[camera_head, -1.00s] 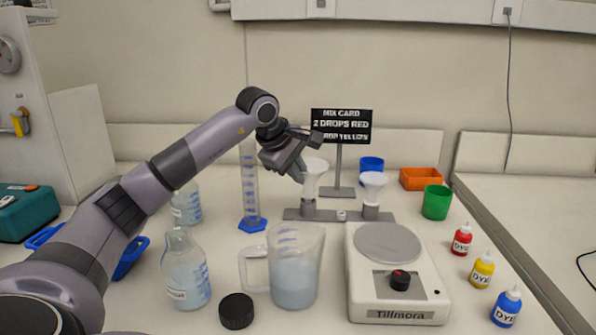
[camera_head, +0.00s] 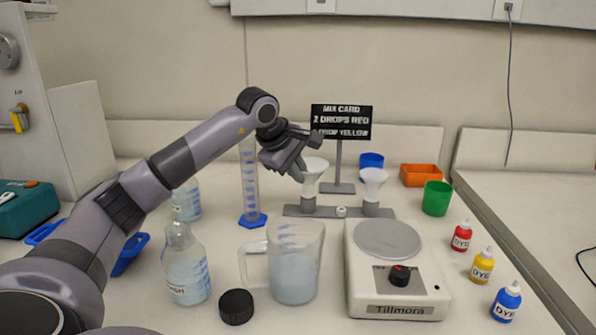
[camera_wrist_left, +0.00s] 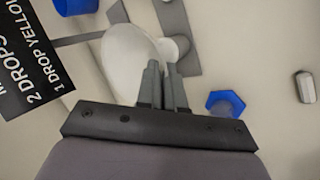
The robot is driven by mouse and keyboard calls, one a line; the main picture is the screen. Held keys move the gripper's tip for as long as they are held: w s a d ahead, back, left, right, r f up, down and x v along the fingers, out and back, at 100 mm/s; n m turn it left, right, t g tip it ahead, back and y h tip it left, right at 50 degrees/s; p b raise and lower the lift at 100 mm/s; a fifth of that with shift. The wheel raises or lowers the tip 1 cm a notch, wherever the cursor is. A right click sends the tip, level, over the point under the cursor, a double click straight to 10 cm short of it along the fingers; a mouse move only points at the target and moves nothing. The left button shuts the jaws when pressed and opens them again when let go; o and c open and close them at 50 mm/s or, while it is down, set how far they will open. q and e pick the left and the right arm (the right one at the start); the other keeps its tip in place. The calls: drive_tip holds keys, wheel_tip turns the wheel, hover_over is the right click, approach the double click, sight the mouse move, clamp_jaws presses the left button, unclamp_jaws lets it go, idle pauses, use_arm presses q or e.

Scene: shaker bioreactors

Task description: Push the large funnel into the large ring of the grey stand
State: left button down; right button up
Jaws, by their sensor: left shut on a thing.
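The white large funnel (camera_head: 314,168) stands over the left ring of the grey stand (camera_head: 340,211), upright as far as I can tell. My left gripper (camera_head: 303,173) is at its left side, shut on it near the rim. In the left wrist view, the closed fingers (camera_wrist_left: 163,88) meet the edge of the white funnel (camera_wrist_left: 128,62). How deep its stem sits in the ring is hard to tell. A second white funnel (camera_head: 373,177) stands over the stand's right ring. My right gripper is not in view.
A sign (camera_head: 341,121) stands behind the stand. A measuring cylinder (camera_head: 249,185) is to its left, a jug (camera_head: 296,265) and scale-like device (camera_head: 396,270) in front. Blue (camera_head: 371,160), orange (camera_head: 420,175) and green (camera_head: 436,198) containers are at right, with dye bottles (camera_head: 481,267) nearer.

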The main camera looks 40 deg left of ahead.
use_arm(q)
drive_tip(key=shift+f, duration=0.25)
drive_tip(key=c, duration=1.2)
unclamp_jaws()
drive_tip(key=v, duration=0.7)
drive_tip(key=shift+r, duration=0.1)
drive_tip(key=shift+r, duration=0.1)
